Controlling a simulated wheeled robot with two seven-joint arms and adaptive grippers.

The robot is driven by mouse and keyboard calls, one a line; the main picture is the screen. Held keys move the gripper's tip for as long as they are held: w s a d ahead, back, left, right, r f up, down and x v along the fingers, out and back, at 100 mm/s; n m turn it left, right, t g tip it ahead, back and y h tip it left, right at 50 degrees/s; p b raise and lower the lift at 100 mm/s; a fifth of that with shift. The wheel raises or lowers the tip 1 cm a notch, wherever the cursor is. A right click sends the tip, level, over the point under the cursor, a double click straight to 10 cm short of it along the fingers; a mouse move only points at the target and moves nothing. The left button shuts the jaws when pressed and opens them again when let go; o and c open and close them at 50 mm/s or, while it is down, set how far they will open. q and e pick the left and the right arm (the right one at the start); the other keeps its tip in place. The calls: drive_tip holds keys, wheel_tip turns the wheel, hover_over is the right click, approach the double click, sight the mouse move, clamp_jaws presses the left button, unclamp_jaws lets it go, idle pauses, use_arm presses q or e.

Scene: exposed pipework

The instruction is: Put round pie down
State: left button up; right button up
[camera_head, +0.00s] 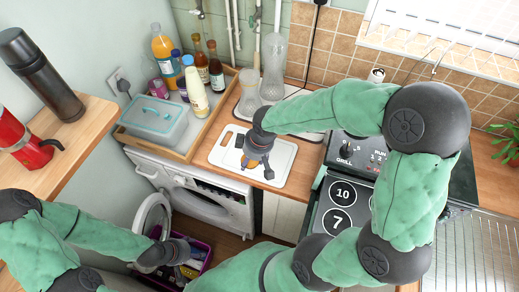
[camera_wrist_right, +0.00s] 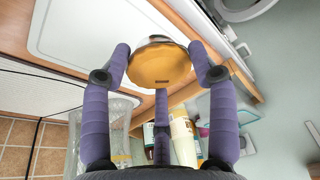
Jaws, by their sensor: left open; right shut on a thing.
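In the head view, my right gripper (camera_head: 257,160) points down over the white cutting board (camera_head: 222,155), and only an orange edge of the pie (camera_head: 246,163) shows. I cannot tell whether the pie touches the board. My left gripper (camera_head: 178,255) is open, low at the left by the open washing machine door; its fingertips are hard to make out.
A wooden tray (camera_head: 211,113) with bottles and a lidded blue box (camera_head: 153,118) stands left of the board. Glass vessels (camera_head: 272,67) stand behind it. The stove (camera_head: 343,192) is to the right. A purple basket (camera_head: 206,246) sits below, by the washing machine (camera_head: 200,195).

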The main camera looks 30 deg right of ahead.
drive_tip(key=s+r+n+p, duration=0.2)
drive_tip(key=s+r+p, duration=0.1)
drive_tip(key=s, duration=0.2)
drive_tip(key=shift+y, duration=0.3)
drive_tip(key=w+d+f, duration=0.2)
drive_tip(key=w+f, duration=0.1)
drive_tip(key=w+d+f+b, duration=0.1)
drive_tip(key=w+d+f, duration=0.2)
drive_tip(key=w, duration=0.1)
drive_tip(key=w+d+f, duration=0.2)
drive_tip(key=w+f, duration=0.1)
drive_tip(key=w, duration=0.1)
drive_tip(key=shift+w+d, duration=0.1)
drive_tip(key=shift+d, duration=0.05)
drive_tip(key=shift+w+d+f+b, duration=0.2)
drive_tip(key=shift+w+f+b, duration=0.1)
drive_tip(key=shift+f, duration=1.6)
drive_tip(key=shift+s, duration=0.1)
